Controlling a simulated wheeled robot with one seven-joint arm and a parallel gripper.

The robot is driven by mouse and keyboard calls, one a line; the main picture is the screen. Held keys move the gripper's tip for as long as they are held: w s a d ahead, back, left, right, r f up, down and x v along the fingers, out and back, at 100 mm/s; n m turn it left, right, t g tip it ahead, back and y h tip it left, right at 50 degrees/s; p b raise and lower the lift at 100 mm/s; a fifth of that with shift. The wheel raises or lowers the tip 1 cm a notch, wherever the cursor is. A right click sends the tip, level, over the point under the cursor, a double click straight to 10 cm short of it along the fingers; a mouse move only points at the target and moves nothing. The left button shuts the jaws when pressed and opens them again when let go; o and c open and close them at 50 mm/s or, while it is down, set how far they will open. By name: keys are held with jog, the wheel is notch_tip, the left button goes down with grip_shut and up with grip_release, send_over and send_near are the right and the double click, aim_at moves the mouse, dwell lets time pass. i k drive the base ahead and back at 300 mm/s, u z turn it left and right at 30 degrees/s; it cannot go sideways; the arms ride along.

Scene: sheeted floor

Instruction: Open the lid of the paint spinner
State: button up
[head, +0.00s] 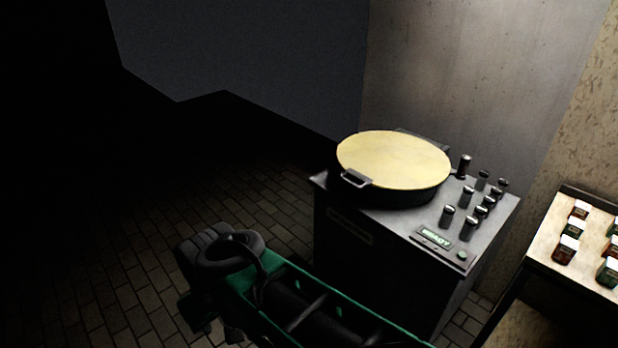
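The paint spinner (345,262) is a dark cabinet with a grey top, right of the middle in the head view. Its round pale yellow lid (394,158) lies flat over the dark drum, shut. A metal handle (356,178) sticks out at the lid's front left edge. My green and black arm comes in from the bottom, and its end lies left of and in front of the spinner, apart from the handle. I cannot make out the fingers of my gripper (205,312) clearly; they are dark and partly hidden behind the arm's end.
Several small dark bottles (468,197) stand on the spinner's top, right of the drum, by a green lit "READY" panel (436,236). A table (545,262) with several small jars stands at the right. Walls close off the back. The brick-patterned floor (130,250) at the left is clear.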

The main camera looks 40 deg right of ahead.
aim_at(404, 160)
jog(key=u, duration=0.15)
jog(key=i, duration=0.8)
jog(key=z, duration=0.9)
jog(key=i, duration=0.45)
jog(key=z, duration=0.55)
